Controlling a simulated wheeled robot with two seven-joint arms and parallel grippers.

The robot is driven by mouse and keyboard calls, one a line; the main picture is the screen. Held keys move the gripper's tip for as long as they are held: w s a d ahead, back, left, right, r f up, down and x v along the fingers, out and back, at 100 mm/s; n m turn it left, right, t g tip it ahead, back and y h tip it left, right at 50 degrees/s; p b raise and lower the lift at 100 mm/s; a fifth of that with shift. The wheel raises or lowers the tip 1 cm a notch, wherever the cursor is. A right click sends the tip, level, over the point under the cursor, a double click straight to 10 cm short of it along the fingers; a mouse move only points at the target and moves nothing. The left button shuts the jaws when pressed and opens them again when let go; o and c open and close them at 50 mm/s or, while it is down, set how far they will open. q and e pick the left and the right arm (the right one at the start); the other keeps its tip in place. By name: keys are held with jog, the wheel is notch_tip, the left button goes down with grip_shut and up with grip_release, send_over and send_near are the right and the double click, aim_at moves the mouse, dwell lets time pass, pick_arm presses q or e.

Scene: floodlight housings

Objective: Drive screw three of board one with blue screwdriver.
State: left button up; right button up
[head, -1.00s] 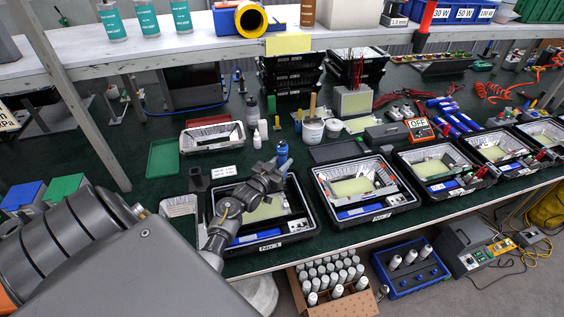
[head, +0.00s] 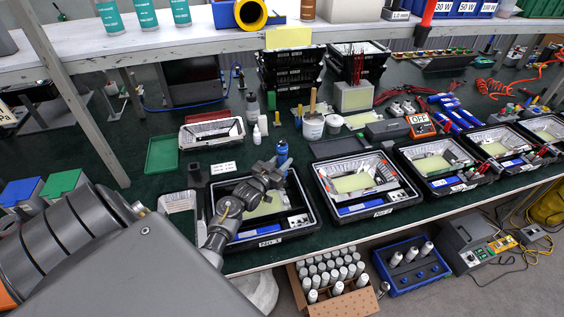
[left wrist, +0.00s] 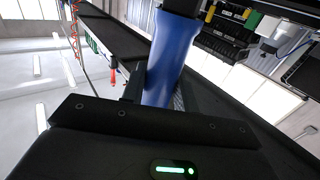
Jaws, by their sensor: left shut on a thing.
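My left gripper (head: 274,167) is above the back part of the black housing labelled No 1 (head: 309,216). It is shut on the blue screwdriver (head: 282,150), whose handle stands up from the jaws. The blue handle (left wrist: 170,60) also fills the space between the jaws in the left wrist view. A pale yellow-green board (head: 268,207) lies inside housing No 1, partly covered by my arm. Its screws are too small to tell apart, and the screwdriver's tip is hidden. My right gripper is not in view.
A second housing (head: 402,196) with its own board (head: 352,183) stands to the right, with more housings beyond. A green tray (head: 162,154), a white-lined tray (head: 211,132) and a white tub (head: 312,126) stand behind. A shelf (head: 350,36) crosses above the bench's back.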

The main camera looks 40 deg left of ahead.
pick_arm(q)
jog(key=shift+f+b, duration=0.45)
jog(key=shift+f, duration=0.15)
dwell(0.8)
jog(key=shift+s+d+f, duration=0.1)
jog(key=shift+s+f, duration=0.05)
jog(key=shift+f, duration=0.45)
dwell(1.8)
jog(key=shift+r, duration=0.1)
